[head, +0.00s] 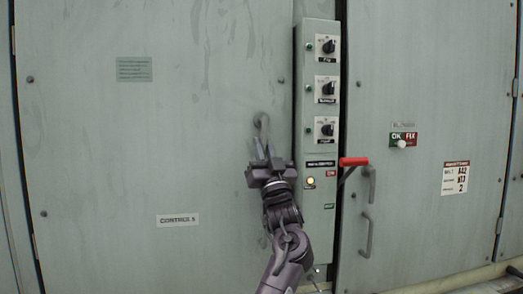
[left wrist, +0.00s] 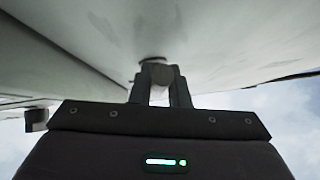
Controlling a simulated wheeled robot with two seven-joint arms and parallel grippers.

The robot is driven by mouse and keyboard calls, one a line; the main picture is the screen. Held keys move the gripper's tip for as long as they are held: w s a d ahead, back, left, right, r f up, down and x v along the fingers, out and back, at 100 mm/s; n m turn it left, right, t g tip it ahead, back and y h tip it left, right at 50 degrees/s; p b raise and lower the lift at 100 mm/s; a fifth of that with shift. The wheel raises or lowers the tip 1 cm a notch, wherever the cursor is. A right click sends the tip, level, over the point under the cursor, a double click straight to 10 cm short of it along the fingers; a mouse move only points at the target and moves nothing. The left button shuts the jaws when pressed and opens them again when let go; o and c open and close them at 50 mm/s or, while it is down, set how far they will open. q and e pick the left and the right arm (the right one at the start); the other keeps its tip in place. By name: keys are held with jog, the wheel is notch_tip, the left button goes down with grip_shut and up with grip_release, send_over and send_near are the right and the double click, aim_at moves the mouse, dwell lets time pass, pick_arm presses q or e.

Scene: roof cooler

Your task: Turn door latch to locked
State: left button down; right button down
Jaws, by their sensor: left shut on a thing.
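The door latch (head: 261,120) is a small grey handle near the right edge of the large grey-green left door (head: 150,130). Its upper end shows above my fingers; its lower part is hidden between them. My left gripper (head: 263,147) reaches up from below and is shut on the latch. In the left wrist view the two fingers (left wrist: 160,88) close around a grey rounded piece of the latch (left wrist: 158,72), close under the door surface. No locked or unlocked mark is readable by the latch. My right gripper is not in view.
A narrow control panel (head: 321,225) with several black knobs and a lit yellow button stands just right of my gripper. A red-gripped lever (head: 354,161) and grey handles (head: 367,235) project beside the right door (head: 430,60). A white knob (head: 401,143) sits on that door.

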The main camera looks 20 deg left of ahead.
pick_arm(q)
jog(key=shift+w+d+f+n+g+y, duration=0.1)
jog(key=shift+w+d+n+g+y, duration=0.05)
jog(key=shift+n+g+y, duration=0.55)
jog(key=c, duration=1.4)
grip_release()
jog(key=b+v, duration=0.2)
jog(key=v, duration=0.5)
jog(key=shift+s+d+f, duration=0.2)
jog(key=shift+f, duration=0.05)
